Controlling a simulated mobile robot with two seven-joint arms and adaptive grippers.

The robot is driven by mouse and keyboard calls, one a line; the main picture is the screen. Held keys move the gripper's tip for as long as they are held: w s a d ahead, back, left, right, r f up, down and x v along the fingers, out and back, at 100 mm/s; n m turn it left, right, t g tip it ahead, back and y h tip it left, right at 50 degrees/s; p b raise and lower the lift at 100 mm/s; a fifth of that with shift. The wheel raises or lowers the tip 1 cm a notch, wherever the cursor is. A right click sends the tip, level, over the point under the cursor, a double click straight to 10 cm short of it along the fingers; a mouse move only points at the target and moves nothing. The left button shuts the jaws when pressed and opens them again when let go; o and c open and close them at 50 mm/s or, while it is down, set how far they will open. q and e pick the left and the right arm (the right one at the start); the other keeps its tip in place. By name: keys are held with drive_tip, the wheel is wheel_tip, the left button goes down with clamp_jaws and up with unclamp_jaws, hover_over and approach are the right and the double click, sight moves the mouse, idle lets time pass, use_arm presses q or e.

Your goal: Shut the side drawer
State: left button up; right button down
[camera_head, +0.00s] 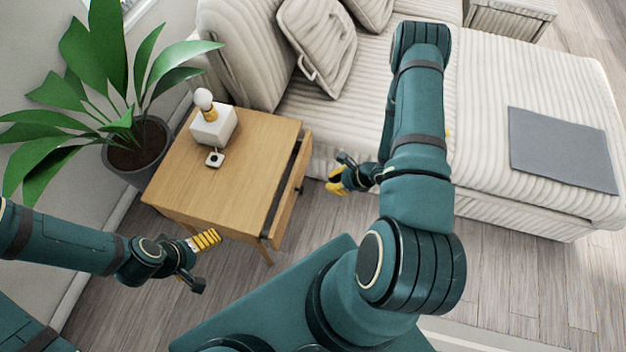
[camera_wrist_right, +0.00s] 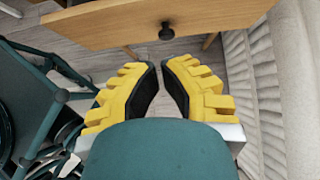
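The side drawer (camera_head: 289,190) is in the right side of a small wooden side table (camera_head: 228,170). It stands partly open, with a dark gap behind its front panel. In the right wrist view the drawer front (camera_wrist_right: 110,24) spans the top, with a small dark knob (camera_wrist_right: 166,31). My right gripper (camera_head: 336,183) is just right of the drawer front, apart from it. In the wrist view its yellow fingers (camera_wrist_right: 161,66) point at the knob with a narrow gap between the tips and hold nothing. My left gripper (camera_head: 208,240) is near the table's front, its finger gap unclear.
A striped sofa (camera_head: 500,90) lies behind and right.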

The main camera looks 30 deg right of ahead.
sight(293, 185)
drive_tip(key=x, duration=0.4)
drive_tip(key=r+b+x, duration=0.1)
drive_tip(key=x, duration=0.2)
drive_tip(key=w+a+b+x, duration=0.1)
drive_tip(key=x, duration=0.3)
drive_tip(key=shift+w+a, duration=0.25)
drive_tip(key=shift+w, duration=0.05)
drive_tip(key=shift+w+a+r, duration=0.1)
drive_tip(key=shift+w+a, duration=0.2)
drive_tip(key=shift+w, duration=0.05)
